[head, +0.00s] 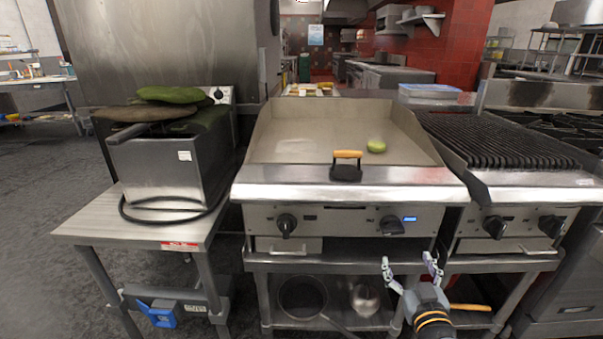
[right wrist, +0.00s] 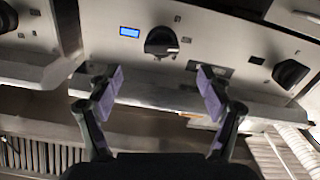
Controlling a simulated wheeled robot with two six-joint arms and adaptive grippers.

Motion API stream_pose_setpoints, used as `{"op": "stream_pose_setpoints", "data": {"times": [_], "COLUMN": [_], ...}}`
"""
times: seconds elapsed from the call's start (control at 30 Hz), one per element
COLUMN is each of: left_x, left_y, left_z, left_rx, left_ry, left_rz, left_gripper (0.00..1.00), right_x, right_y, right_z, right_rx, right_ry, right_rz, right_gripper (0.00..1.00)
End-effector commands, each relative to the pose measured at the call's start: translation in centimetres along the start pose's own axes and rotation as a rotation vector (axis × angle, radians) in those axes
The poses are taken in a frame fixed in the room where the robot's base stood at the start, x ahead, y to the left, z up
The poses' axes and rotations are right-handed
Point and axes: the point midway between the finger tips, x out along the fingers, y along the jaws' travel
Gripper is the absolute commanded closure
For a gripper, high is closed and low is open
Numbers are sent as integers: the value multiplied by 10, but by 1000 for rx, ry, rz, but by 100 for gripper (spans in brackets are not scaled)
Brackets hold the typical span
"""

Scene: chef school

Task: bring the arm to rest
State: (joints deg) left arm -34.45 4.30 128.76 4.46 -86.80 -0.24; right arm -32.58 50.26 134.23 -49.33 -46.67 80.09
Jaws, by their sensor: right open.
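My right gripper (head: 411,270) is low in front of the griddle stand, below the griddle's right knob. Its two fingers are spread apart with nothing between them. In the right wrist view the open gripper (right wrist: 160,95) faces the griddle's front panel, with a black knob (right wrist: 161,41) and a small lit blue display (right wrist: 129,31) beyond the fingertips. The griddle (head: 300,130) has a flat steel top. My left gripper is not in the head view.
On the griddle lie a round green item (head: 376,146) and a black press with a wooden handle (head: 346,168). A ribbed grill (head: 500,140) stands to the right. A steel fryer-like box (head: 160,165) sits on a side table (head: 90,228) at left. A pan (head: 302,297) lies on the lower shelf.

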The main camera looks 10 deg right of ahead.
Motion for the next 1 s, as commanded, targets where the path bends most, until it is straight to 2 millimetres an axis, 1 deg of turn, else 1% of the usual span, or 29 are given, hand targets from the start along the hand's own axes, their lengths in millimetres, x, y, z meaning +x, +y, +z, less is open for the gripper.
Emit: {"op": "stream_pose_setpoints", "data": {"times": [0.07,0.17,0.2,0.27,0.3,0.37,0.4,0.47,0.5,0.53,0.6,0.67,0.7,0.73,0.77,0.87,0.97,1.0], "left_x": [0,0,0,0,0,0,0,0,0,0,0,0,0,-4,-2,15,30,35], "left_y": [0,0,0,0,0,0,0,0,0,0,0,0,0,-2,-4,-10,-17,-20], "left_z": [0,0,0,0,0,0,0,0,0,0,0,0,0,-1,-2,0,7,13], "left_rx": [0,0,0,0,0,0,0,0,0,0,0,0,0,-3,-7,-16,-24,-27], "left_ry": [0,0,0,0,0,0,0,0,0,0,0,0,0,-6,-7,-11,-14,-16], "left_rz": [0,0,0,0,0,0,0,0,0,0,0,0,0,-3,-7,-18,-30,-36], "left_gripper": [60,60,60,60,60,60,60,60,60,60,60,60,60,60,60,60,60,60], "right_x": [-3,-22,-36,-62,-80,-107,-124,-148,-164,-174,-199,-218,-231,-230,-227,-224,-227,-230], "right_y": [10,28,30,25,17,1,-11,-31,-46,-56,-82,-104,-120,-117,-114,-110,-105,-102], "right_z": [21,80,110,154,178,207,222,239,248,253,261,264,264,260,263,280,297,304], "right_rx": [-2,-22,-34,-53,-64,-74,-78,-81,-78,-76,-66,-55,-45,-53,-57,-59,-63,-65], "right_ry": [-71,-294,-421,-618,-738,-895,-985,-1102,-1170,-1215,-1304,-1366,-1400,-1406,-1404,-1407,-1409,-1410], "right_rz": [59,175,207,217,199,148,103,23,-37,-84,-202,-312,-390,-389,-379,-359,-342,-335], "right_gripper": [21,21,21,21,21,21,21,21,21,21,21,21,21,21,21,21,21,21]}}
